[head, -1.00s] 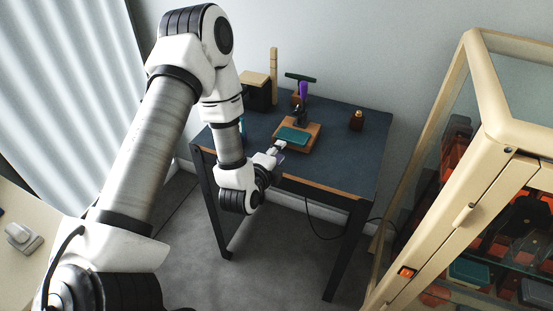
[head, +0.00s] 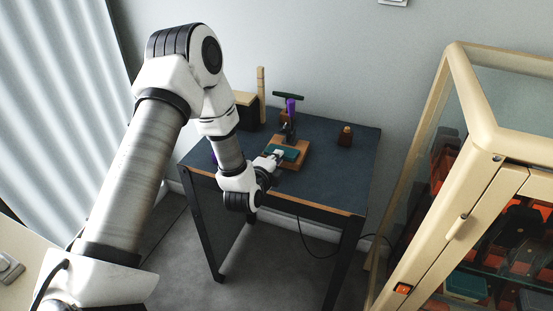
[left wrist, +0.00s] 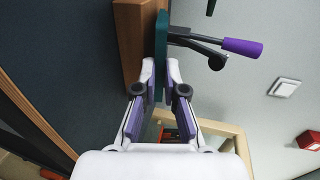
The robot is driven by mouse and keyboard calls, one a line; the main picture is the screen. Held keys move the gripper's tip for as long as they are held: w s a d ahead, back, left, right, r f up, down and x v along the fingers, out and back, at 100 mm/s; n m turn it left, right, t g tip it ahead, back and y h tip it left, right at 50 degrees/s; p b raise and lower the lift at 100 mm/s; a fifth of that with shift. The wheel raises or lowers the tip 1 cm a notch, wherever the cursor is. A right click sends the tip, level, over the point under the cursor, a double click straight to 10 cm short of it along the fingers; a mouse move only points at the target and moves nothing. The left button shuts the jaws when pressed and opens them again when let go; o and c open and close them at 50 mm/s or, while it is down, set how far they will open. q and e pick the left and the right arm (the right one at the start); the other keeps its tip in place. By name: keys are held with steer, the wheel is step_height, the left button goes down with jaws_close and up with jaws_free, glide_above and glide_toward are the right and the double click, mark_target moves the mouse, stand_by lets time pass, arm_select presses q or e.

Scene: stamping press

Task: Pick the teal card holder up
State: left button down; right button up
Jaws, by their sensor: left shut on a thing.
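The teal card holder (head: 290,153) lies flat at the wooden base (head: 303,148) of the stamping press on the dark blue table. It also shows edge-on in the left wrist view (left wrist: 161,35), beside the wooden base (left wrist: 132,45). My left gripper (head: 276,157) reaches in from the table's front side. In the left wrist view my left gripper (left wrist: 160,75) has one finger on each face of the card holder's near edge and is shut on it. I cannot tell whether the card holder is clear of the base. My right gripper is out of view.
The press's purple handle (head: 291,107) stands just behind the card holder. A small brown stamp (head: 345,136) stands to the right, and a dark box (head: 246,112) with a wooden top at back left. A glass cabinet (head: 455,160) stands at right. The table's right part (head: 340,175) is free.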

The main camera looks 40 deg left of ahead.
arm_select(q)
steer(key=shift+r+p, duration=1.65)
steer(key=shift+r, duration=0.35)
steer(key=shift+s, duration=0.1)
steer(key=shift+f, duration=0.1)
